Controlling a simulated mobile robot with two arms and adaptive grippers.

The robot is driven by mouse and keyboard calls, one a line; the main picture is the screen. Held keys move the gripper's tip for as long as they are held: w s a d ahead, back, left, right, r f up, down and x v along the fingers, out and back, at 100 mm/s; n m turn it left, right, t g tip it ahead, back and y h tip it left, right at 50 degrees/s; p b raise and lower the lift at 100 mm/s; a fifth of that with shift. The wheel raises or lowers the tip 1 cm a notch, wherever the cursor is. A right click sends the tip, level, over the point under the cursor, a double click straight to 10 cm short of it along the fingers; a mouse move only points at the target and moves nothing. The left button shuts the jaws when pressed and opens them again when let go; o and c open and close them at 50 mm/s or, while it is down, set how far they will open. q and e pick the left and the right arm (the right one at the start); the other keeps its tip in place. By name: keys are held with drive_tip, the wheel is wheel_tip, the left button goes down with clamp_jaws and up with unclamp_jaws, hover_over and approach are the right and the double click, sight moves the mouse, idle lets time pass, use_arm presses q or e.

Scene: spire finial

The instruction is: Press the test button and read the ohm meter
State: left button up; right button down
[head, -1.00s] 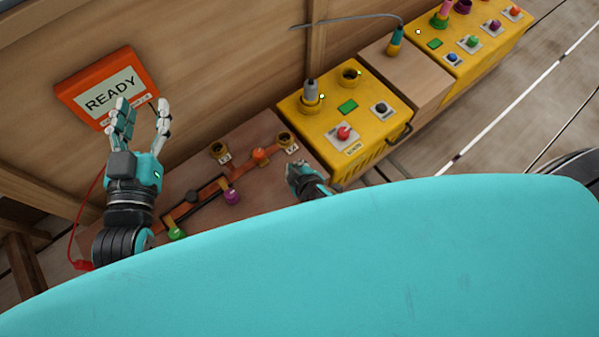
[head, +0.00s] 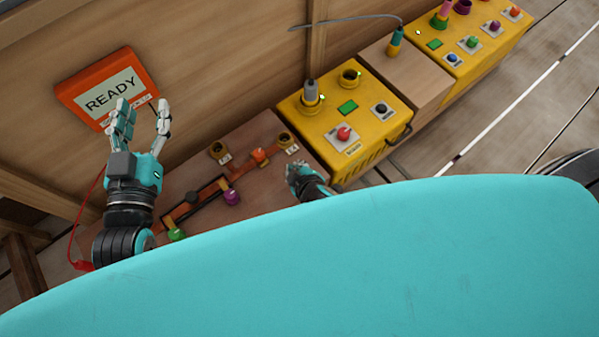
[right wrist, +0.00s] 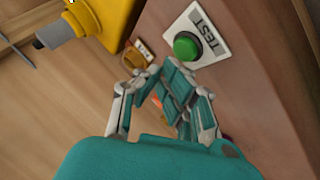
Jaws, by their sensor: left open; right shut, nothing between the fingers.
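The ohm meter is an orange box (head: 64,93) on the wooden wall, and its screen reads READY. My left gripper (head: 143,107) is open, in front of the meter's lower right part. The test button (right wrist: 187,46) is green, on a white plate marked TEST, in the right wrist view. I cannot make it out in the head view. My right gripper (head: 292,170) is shut and empty, near the right end of the brown bench. In the right wrist view its fingertips (right wrist: 157,72) are below and left of the button, with no contact visible.
The brown bench (head: 250,196) carries copper strips, coloured knobs and two brass sockets. A yellow box (head: 370,150) with a red button and grey plug stands to its right, beyond it a wooden block and another yellow box (head: 497,58). My teal body hides the foreground.

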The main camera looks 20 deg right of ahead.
idle(0.3)
drive_tip(key=shift+f, duration=0.4)
idle(0.3)
use_arm(q)
drive_tip(key=shift+d+r+t+h, duration=0.1)
drive_tip(key=shift+r+t+h, duration=0.2)
drive_tip(key=shift+r, duration=0.35)
use_arm(e)
drive_tip(key=shift+f, duration=0.45)
drive_tip(key=shift+r, duration=0.3)
drive_tip(key=shift+r+p, duration=0.3)
drive_tip(key=shift+p, duration=0.3)
use_arm(q)
wheel_tip(320, 180, down, 9)
drive_tip(key=s+a+g+y, duration=0.1)
drive_tip(key=s+a+g, duration=0.1)
drive_tip(key=g, duration=0.3)
drive_tip(key=shift+s+g+y+p, duration=0.25)
drive_tip(key=shift+g+y+p, duration=0.05)
drive_tip(key=shift+y, duration=0.1)
use_arm(e)
drive_tip(key=shift+r, duration=0.25)
use_arm(q)
drive_tip(key=shift+r, duration=0.1)
